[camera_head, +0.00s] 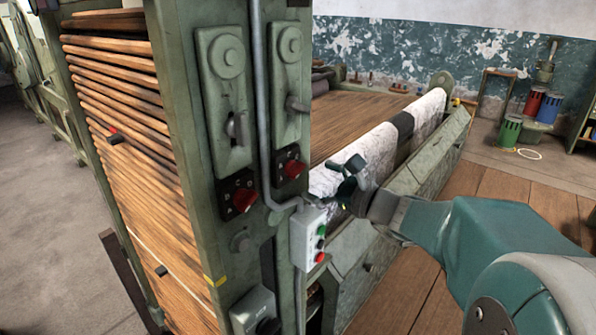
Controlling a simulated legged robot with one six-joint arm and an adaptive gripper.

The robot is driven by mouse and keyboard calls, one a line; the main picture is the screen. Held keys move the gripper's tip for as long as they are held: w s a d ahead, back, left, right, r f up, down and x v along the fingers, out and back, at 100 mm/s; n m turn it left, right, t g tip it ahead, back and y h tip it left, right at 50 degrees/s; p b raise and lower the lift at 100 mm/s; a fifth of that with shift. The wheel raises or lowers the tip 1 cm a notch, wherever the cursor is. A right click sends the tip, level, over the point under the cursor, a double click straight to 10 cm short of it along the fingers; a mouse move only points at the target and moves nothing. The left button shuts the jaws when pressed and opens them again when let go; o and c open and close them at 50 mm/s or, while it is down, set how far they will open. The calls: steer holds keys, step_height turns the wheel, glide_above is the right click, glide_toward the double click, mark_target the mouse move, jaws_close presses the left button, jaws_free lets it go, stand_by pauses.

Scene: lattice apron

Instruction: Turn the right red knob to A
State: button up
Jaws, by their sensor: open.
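The right red knob (293,169) sits on a small black plate on the right face of the green machine post. Its pointer direction and the plate's markings are too small to read. A second red knob (244,200) sits on a similar plate to the left and lower. My gripper (341,182) is open and empty, to the right of the right red knob and apart from it in the picture. It shows against the white roll behind it. My arm reaches in from the lower right.
A grey pipe (262,100) runs down between the two knob panels. Levers (298,104) stick out above the knobs. Wooden slats (115,80) fill the machine's left side.

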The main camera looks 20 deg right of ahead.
mark_target(301, 172)
steer(key=x, duration=0.5)
steer(key=shift+w+a, duration=0.15)
steer(key=shift+w, duration=0.05)
steer(key=c, duration=1.2)
